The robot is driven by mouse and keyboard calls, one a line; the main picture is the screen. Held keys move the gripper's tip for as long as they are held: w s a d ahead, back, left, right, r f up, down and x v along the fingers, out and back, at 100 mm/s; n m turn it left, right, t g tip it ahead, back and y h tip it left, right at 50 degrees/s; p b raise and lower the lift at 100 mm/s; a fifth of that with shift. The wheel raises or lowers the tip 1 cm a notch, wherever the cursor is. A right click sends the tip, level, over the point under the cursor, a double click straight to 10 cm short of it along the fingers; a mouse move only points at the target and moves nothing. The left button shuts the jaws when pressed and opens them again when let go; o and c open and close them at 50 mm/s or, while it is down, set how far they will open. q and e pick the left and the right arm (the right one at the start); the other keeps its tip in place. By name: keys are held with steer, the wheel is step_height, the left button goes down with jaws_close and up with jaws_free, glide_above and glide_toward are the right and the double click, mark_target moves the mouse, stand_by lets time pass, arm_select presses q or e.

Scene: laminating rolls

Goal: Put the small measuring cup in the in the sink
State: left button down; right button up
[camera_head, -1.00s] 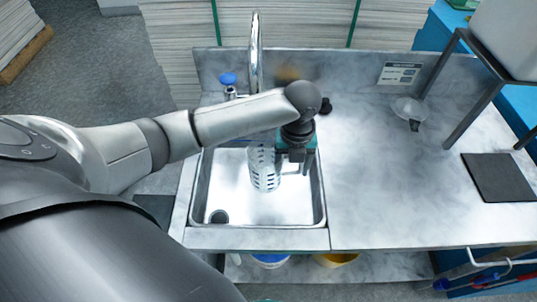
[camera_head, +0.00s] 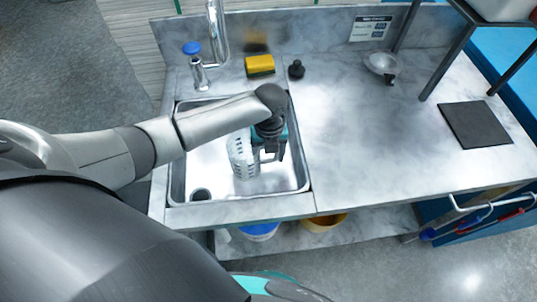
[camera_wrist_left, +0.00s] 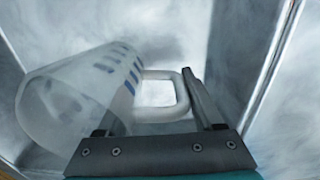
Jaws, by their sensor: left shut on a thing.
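The small measuring cup (camera_head: 240,157) is clear, with blue marks and a loop handle. It is inside the outline of the metal sink (camera_head: 288,182) in the head view, and it lies tilted in the left wrist view (camera_wrist_left: 75,100). I cannot tell whether the cup touches the sink floor. My left forearm hides part of the sink's back. My right gripper is not in view.
A faucet (camera_head: 216,35) and a blue-topped dispenser (camera_head: 199,72) stand behind the sink. A yellow sponge (camera_head: 260,65) and a black stopper (camera_head: 296,69) lie on the back ledge. The counter right of the sink is mostly clear, with a dark mat (camera_head: 475,125) farther right.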

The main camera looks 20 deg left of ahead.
arm_select(q)
steer(key=shift+f, duration=0.15)
steer(key=shift+c, duration=2)
jaws_free()
steer(key=o, duration=0.4)
steer(key=shift+c, duration=0.2)
steer(key=shift+r, duration=0.5)
step_height(320, 180, up, 11)
steer(key=p, duration=0.3)
steer(key=shift+r, duration=0.2)
